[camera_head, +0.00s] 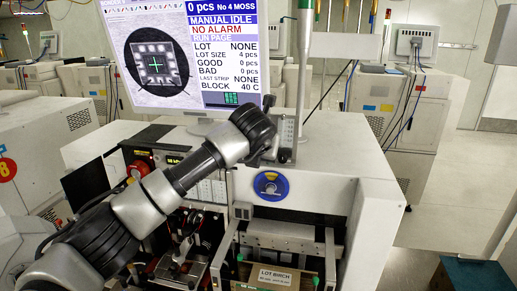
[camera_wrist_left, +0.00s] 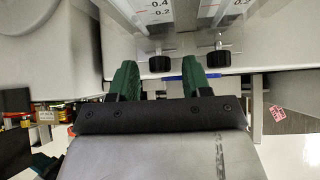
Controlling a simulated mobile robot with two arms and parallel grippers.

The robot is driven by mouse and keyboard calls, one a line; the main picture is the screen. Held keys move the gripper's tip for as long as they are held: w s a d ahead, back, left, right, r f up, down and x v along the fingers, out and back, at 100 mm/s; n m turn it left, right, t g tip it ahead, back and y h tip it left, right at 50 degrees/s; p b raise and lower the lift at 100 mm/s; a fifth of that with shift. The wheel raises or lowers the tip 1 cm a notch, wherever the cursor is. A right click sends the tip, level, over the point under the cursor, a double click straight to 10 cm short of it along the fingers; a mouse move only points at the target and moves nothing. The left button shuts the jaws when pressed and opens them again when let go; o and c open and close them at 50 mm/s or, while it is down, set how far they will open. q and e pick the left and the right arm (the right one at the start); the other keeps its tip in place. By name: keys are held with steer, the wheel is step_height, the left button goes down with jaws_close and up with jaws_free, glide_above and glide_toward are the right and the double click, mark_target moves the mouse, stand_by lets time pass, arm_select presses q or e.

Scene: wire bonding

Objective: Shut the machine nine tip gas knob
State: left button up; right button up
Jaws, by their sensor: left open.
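Two black knobs, a left knob (camera_wrist_left: 162,64) and a right knob (camera_wrist_left: 217,59), sit below two clear flow meters with red-marked scales in the left wrist view. No label shows which one is the tip gas knob. My left gripper (camera_wrist_left: 160,78) is open, with green fingers pointing toward the knobs. The left knob lies ahead of the gap between the fingers; the right knob is just beyond the right finger. I cannot tell whether anything touches. In the head view the flow meter panel (camera_head: 286,132) is beside my left arm's end, which hides the fingers. My right gripper is out of view.
The machine's screen (camera_head: 190,50) stands behind my arm and reads "MANUAL IDLE". A blue round dial (camera_head: 270,186) is on the machine's front. A "LOT BIRCH" box (camera_head: 275,279) is below.

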arm_select(q)
steer(key=shift+f, duration=0.1)
jaws_close()
steer(key=shift+d+m+y+b, duration=0.15)
steer(key=shift+m+y+b, duration=0.15)
steer(key=shift+y+b, duration=0.6)
steer(key=shift+h, duration=0.3)
jaws_free()
steer(key=shift+s+b, duration=0.1)
steer(key=shift+b, duration=0.3)
